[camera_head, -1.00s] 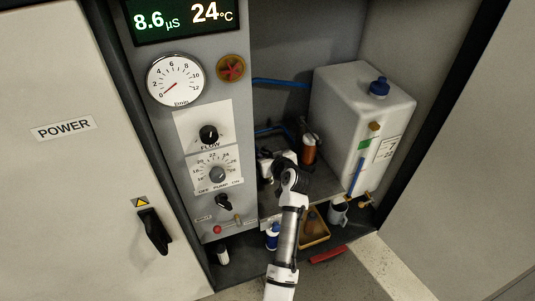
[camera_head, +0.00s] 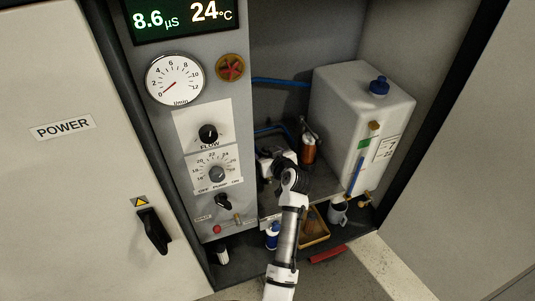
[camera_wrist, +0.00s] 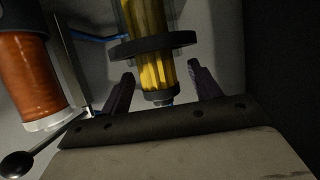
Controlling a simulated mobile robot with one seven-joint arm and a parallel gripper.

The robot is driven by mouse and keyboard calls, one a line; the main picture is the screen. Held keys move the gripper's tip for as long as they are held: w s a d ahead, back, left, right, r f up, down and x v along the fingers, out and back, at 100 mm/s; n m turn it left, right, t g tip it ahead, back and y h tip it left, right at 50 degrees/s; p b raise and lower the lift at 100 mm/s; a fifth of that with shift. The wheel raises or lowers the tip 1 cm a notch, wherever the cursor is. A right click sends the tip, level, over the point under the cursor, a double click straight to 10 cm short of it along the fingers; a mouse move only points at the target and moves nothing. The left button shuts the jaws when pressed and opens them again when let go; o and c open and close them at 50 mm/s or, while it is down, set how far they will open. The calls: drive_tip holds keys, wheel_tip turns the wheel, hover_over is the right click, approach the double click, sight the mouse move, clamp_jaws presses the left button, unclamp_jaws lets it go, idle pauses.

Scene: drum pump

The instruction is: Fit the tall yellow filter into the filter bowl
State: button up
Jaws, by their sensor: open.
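The tall yellow filter (camera_wrist: 153,75) shows in the wrist view, upright in the picture between my fingers. A dark ring (camera_wrist: 128,50) surrounds it, and clear walls that look like the filter bowl (camera_wrist: 120,17) enclose its part above the ring. Its yellow end below the ring is in the open. My gripper (camera_wrist: 163,88) is open, with one finger on each side of that end, and both look apart from it. In the head view my wrist hides the gripper's fingers, and I cannot make out the filter there.
An orange-brown cylinder (camera_wrist: 28,75) and a lever with a black knob (camera_wrist: 17,164) are close on the left in the wrist view. In the head view a white tank (camera_head: 345,110) stands right. A tray (camera_head: 313,235), a blue-and-white bottle (camera_head: 272,236) and a grey jug (camera_head: 338,213) are below.

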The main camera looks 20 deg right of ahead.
drive_tip(key=b+v, duration=0.1)
drive_tip(key=v, duration=1.2)
drive_tip(key=shift+s, duration=0.4)
drive_tip(key=shift+s, duration=0.1)
